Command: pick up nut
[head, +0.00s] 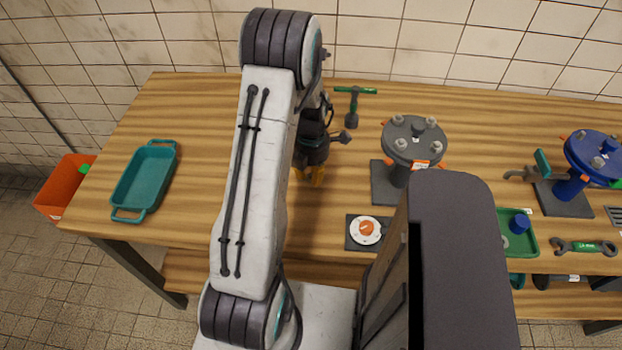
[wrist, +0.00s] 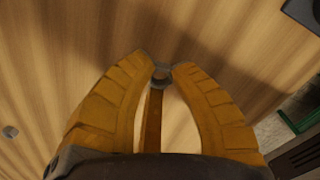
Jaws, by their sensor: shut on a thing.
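My gripper (head: 310,175) has its yellow fingers pointing down over the wooden table, left of the grey flanged pipe stand. In the wrist view, the fingertips of my gripper (wrist: 161,71) are shut on a small grey nut (wrist: 161,82). The nut shows between the tips; its far side is partly hidden by them. I cannot tell if it touches the table. In the head view the nut is hidden.
A teal tray (head: 146,181) is at the table's left. The grey flange stand (head: 413,140) and a dark plate with a white-and-orange disc (head: 367,230) are right of my gripper. A blue stand (head: 571,188) is farther right.

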